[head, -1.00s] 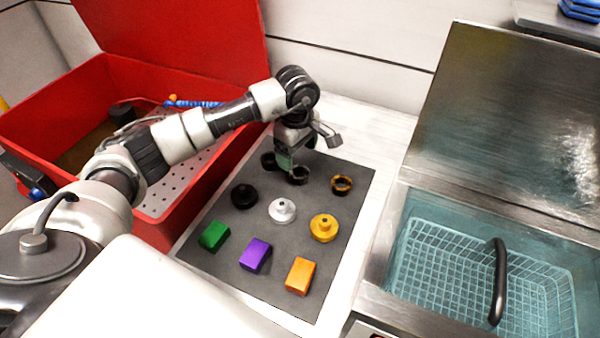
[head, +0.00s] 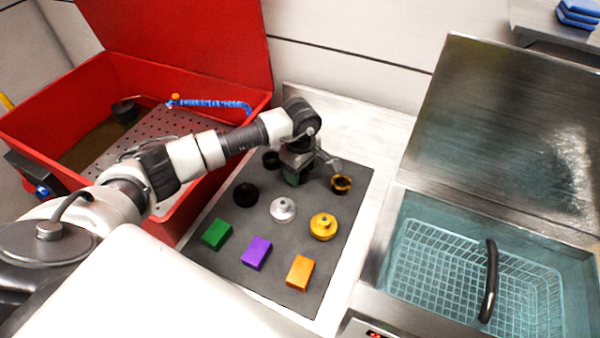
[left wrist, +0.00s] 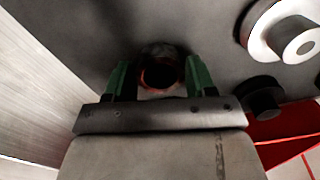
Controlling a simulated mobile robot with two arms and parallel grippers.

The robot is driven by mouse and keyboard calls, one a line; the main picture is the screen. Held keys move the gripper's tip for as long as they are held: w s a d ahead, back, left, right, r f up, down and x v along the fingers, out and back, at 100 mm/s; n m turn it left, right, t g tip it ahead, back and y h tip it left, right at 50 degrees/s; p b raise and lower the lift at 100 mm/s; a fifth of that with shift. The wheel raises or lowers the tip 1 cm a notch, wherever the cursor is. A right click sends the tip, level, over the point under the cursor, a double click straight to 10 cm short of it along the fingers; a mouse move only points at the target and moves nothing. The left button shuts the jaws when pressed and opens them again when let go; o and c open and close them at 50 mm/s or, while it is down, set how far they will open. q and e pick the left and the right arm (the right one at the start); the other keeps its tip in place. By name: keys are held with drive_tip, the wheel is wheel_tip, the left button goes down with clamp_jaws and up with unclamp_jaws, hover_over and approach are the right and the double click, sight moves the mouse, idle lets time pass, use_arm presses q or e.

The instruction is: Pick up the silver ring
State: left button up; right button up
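In the left wrist view, a ring (left wrist: 160,50) with a grey rim and a dark, reddish-edged hole lies on the mat between and just beyond my green fingertips. By its place in the back row it is the silver ring; its colour looks dark here. My left gripper (left wrist: 159,75) is open, with a finger on each side and small gaps to the ring. In the head view my left gripper (head: 294,181) points down at the back row and hides the ring. My right gripper is not in view.
On the dark mat (head: 226,262), a black ring (head: 270,160) and a gold ring (head: 341,185) flank the gripper. In front are black, silver (head: 283,209) and gold flanged parts, then three coloured blocks. A red bin (head: 190,195) stands left, a basin with a basket (head: 470,300) right.

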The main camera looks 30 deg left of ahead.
use_arm(q)
drive_tip(key=c, duration=0.5)
drive_tip(key=shift+c, duration=0.2)
drive_tip(key=shift+r, duration=0.15)
